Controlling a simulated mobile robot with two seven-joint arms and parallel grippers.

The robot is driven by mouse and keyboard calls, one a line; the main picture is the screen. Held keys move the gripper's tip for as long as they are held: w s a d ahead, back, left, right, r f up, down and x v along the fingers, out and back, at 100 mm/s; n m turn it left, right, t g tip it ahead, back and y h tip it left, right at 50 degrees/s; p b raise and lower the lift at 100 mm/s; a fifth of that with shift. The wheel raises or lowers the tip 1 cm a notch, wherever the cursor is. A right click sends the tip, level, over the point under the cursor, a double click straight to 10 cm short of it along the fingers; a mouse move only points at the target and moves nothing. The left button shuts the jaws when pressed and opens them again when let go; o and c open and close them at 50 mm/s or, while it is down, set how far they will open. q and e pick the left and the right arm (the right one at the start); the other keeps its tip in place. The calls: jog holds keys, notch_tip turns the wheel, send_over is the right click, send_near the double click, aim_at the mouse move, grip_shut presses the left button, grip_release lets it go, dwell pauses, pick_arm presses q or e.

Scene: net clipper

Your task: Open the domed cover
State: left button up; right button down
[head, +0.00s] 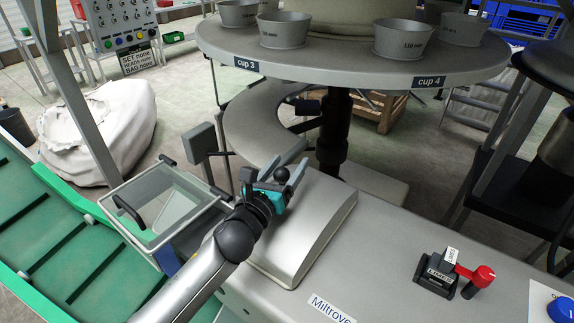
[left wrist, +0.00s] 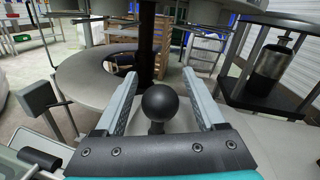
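The domed cover (head: 318,228) is a smooth silver-grey curved lid on the grey machine top, in the middle of the head view; it looks closed. My left gripper (head: 297,163) is over its far left end and hides part of it. A black ball knob (head: 281,175) sits between its fingers; it also shows in the left wrist view (left wrist: 160,103), on a short dark stem. The fingers (left wrist: 159,80) are open on both sides of the knob with visible gaps. The knob's join to the cover is hidden. My right gripper is not in view.
A round table (head: 350,70) with several grey cups stands above and behind the cover. A clear-lidded box (head: 165,205) with a black handle is at the left, above a green conveyor (head: 75,250). A red-knobbed lever (head: 480,275) is at the right of the machine top.

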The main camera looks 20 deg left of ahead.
pick_arm(q)
grip_shut()
dwell(0.3)
dwell(0.9)
